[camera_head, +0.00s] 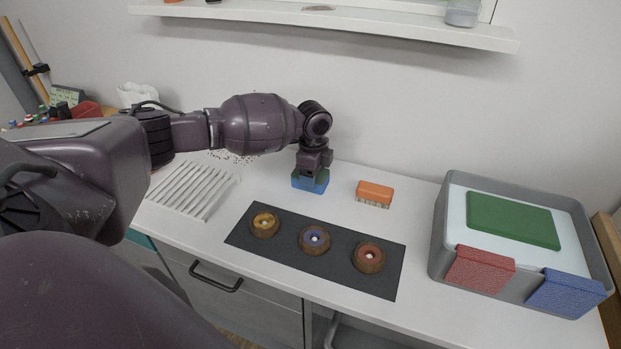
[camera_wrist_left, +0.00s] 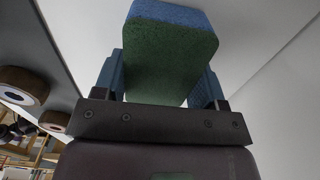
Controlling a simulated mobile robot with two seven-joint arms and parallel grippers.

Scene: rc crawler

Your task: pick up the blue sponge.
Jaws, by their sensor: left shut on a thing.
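The blue sponge (camera_head: 311,182) with a green face is at the back of the white counter, below my left gripper (camera_head: 312,170). In the left wrist view the sponge (camera_wrist_left: 170,50) sits between the two fingers of the left gripper (camera_wrist_left: 165,85), which is shut on it. Its green side faces the camera and blue shows along its top edge. In the head view the sponge is close to the counter; I cannot tell whether it touches it. My right gripper is not in view.
An orange sponge (camera_head: 375,193) lies just right. In front is a dark mat (camera_head: 340,267) with three round wooden pieces. A grey bin (camera_head: 440,235) with red, blue and green items stands right, a white ribbed rack (camera_head: 190,190) left. A shelf (camera_head: 400,25) hangs above.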

